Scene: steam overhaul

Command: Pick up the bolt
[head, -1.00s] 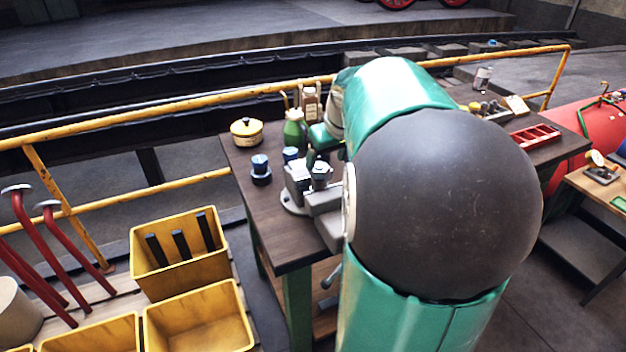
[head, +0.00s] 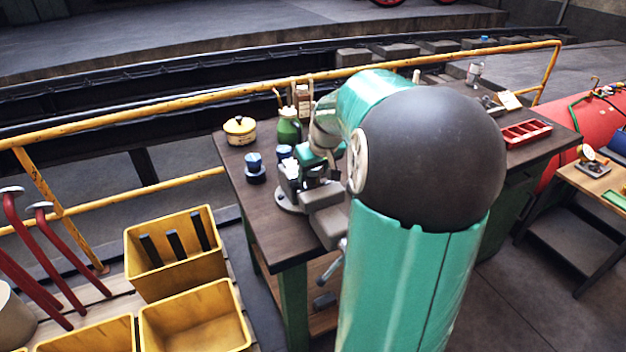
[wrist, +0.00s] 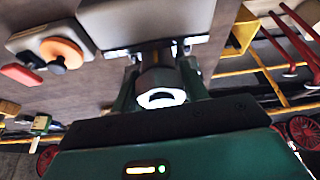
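The bolt (wrist: 158,78), a grey hex head with a bright round face, shows in the middle of the wrist view, in front of the vise jaws. In the head view my gripper (head: 312,168) is low over the grey vise (head: 325,215) on the dark workbench, and it hides most of the bolt there. In the wrist view the two dark green fingers of my gripper (wrist: 162,86) stand on either side of the bolt's head. I cannot tell whether they touch it. The bolt's lower end is hidden.
A red tray (head: 529,134) lies at the bench's right. A yellow rail (head: 185,104) runs behind. Yellow bins (head: 195,315) sit lower left.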

